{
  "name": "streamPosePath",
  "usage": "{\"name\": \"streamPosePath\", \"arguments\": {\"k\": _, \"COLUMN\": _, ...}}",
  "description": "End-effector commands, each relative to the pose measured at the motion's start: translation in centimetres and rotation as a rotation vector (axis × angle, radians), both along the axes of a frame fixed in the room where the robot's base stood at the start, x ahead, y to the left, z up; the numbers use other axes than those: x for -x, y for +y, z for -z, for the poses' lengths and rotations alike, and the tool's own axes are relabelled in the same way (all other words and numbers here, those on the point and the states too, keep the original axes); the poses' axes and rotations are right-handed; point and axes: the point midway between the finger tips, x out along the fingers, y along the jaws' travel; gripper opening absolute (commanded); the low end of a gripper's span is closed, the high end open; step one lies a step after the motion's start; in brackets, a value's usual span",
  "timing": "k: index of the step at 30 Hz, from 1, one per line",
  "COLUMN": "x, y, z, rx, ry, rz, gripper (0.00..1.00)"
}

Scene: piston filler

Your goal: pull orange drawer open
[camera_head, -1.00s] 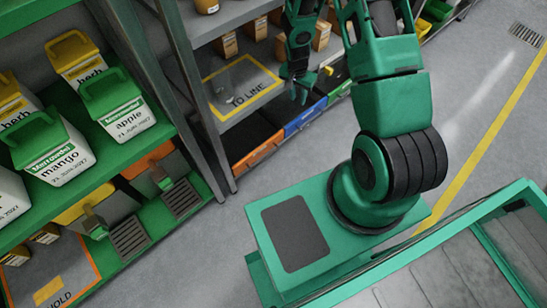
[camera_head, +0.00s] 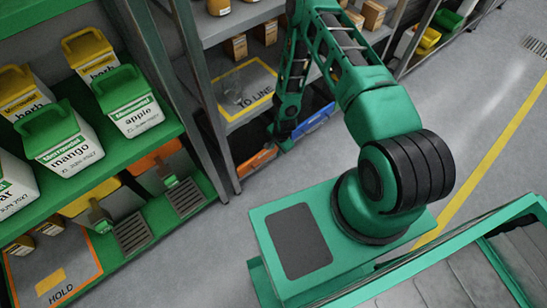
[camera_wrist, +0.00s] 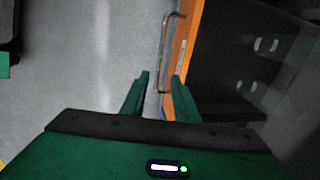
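The orange drawer (camera_head: 258,163) is low in the rack, under the "TO LINE" shelf, its front partly hidden by my gripper in the head view. In the wrist view its orange front (camera_wrist: 186,45) is seen nearly edge-on, with a thin metal bar handle (camera_wrist: 164,50) on its left side and a dark space to its right. My gripper (camera_wrist: 160,78) is open, fingers apart. The lower end of the handle shows between the two fingers; I cannot tell whether they touch it. In the head view my gripper (camera_head: 281,136) is small and dark in front of the drawers.
A blue drawer (camera_head: 314,118) is beside the orange one. The "TO LINE" shelf (camera_head: 243,88) lies above, with several cartons behind it. A grey rack post (camera_head: 217,140) stands left of the drawer. Open grey floor (camera_head: 330,160) lies in front.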

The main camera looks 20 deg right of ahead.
Motion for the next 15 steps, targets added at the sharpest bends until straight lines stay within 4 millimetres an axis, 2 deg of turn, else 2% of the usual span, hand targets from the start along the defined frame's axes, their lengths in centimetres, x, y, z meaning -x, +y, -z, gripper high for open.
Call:
{"name": "streamPosePath", "arguments": {"k": 9, "x": -0.9, "y": 0.6, "z": 5.4, "rx": 0.001, "ry": 0.002, "rz": -0.005, "gripper": 0.28}}
{"name": "streamPosePath", "arguments": {"k": 15, "x": -1.4, "y": 0.8, "z": 8.0, "rx": 0.000, "ry": 0.001, "rz": -0.006, "gripper": 0.28}}
